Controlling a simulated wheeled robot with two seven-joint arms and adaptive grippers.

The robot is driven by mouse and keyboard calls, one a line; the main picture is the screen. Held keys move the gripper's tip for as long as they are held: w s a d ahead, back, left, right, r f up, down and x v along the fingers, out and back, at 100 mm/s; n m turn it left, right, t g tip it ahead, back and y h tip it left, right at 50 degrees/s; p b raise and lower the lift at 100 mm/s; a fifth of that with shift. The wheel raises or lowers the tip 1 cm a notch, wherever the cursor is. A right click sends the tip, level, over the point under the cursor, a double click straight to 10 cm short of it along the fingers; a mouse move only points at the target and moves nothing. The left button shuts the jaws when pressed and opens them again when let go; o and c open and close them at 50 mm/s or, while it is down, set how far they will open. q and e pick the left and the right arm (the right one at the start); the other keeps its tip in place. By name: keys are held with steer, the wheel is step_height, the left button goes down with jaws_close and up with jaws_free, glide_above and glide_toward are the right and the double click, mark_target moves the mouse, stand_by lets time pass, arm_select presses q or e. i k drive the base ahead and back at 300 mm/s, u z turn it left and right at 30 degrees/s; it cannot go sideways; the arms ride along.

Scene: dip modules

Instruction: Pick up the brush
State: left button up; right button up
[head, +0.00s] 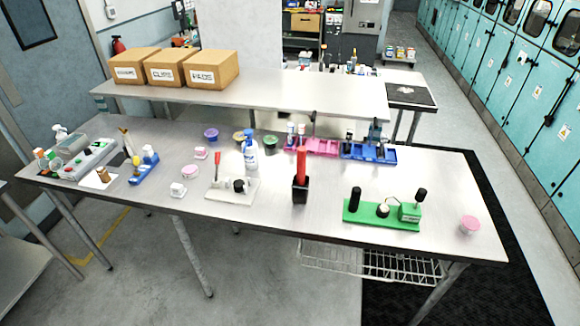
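Neither of my grippers shows in the head view. No object shows clearly as a brush. A red upright handle (301,162) stands in a black holder (300,190) near the middle of the table; its lower end is hidden in the holder. A smaller red handle (217,166) stands on a white base (232,192) with a black knob. I cannot tell which of these is the brush.
The long metal table (330,215) also holds a white-and-blue spray bottle (250,151), a green base (380,216) with black parts, pink and blue trays at the back, and several small tubs. Three cardboard boxes (207,69) stand on a table behind. Bare tabletop lies around the red-handled item.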

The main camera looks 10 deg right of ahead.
mark_target(302, 150)
steer(key=z, duration=0.3)
steer(key=i, duration=0.75)
steer(key=z, duration=0.55)
